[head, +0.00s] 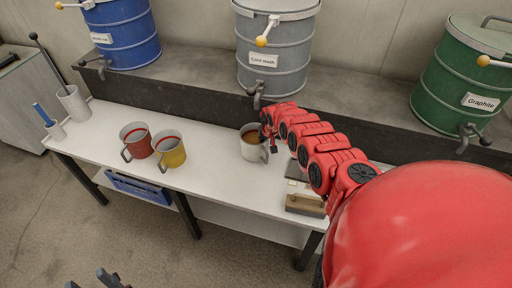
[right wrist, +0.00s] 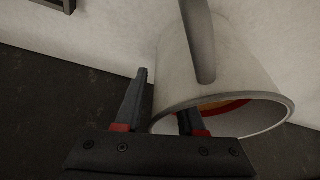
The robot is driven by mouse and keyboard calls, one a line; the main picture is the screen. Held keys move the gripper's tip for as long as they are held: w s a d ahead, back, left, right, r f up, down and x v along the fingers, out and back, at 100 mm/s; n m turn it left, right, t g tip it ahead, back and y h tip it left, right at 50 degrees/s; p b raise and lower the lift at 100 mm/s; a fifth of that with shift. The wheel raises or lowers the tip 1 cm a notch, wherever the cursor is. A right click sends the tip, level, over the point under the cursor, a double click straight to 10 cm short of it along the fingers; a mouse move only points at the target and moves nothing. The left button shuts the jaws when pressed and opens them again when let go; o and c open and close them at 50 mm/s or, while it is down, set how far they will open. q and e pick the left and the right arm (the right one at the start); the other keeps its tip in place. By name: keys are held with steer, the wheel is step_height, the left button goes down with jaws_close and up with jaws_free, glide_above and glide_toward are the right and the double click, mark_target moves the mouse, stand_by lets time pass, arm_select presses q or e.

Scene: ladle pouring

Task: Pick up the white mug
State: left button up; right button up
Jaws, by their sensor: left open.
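The white mug (head: 253,153) stands upright on the white table, with something brown inside it. In the right wrist view the mug (right wrist: 240,75) fills the upper right, its handle towards the camera. My right gripper (head: 270,141) is at the mug's right side, partly hidden by its own arm. In the right wrist view the right gripper (right wrist: 165,98) is open, one finger outside the wall and the other reaching inside the rim. I see a gap between the outer finger and the wall. My left gripper (head: 98,281) is open and empty at the bottom left, away from the table.
A red mug (head: 138,146) and a yellow mug (head: 172,157) stand left of the white mug. A wooden-handled block (head: 305,204) lies at the table's right end. Blue (head: 124,38), grey (head: 270,75) and green (head: 455,85) drums with taps stand on the ledge behind.

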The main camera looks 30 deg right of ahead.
jaws_close()
stand_by(1.3)
